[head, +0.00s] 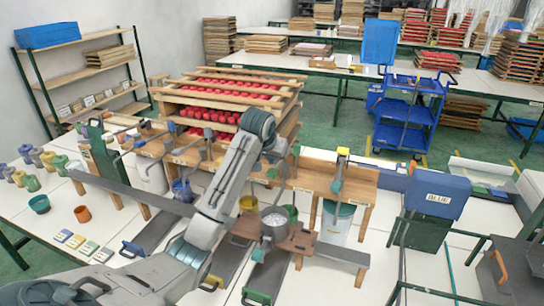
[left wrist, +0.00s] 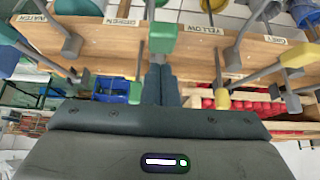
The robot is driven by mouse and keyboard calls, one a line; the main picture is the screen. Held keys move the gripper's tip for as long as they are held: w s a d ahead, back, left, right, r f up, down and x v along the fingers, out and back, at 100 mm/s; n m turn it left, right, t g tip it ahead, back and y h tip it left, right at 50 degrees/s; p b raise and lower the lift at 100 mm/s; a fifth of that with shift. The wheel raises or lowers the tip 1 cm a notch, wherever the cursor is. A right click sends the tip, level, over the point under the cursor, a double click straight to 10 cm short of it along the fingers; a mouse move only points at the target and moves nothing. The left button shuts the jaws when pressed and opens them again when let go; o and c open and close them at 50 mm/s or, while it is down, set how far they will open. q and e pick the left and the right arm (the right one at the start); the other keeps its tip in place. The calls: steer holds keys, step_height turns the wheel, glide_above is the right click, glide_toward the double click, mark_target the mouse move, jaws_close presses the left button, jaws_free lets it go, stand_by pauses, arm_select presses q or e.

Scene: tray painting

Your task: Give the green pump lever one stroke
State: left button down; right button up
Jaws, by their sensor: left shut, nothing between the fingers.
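The green pump lever (left wrist: 162,38) shows its block-shaped green handle at the top middle of the left wrist view, beside the GREEN label (left wrist: 125,22) on the wooden pump bench. My left gripper (left wrist: 160,66) is shut and empty, with its fingertips close to that handle. I cannot tell whether they touch. In the head view my left gripper (head: 278,150) is over the bench (head: 310,178), and my arm hides part of the levers there. My right gripper is not in view.
Other levers stand close by, including a yellow-handled one (left wrist: 222,98).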

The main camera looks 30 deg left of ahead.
mark_target(272, 170)
arm_select(q)
steer(key=shift+s+f+b, duration=0.1)
steer(key=shift+f+b, duration=0.3)
steer(key=shift+f, duration=1.5)
step_height(272, 170, down, 2)
steer(key=shift+f+p, duration=0.15)
steer(key=shift+p, duration=0.65)
steer(key=shift+r, duration=3.8)
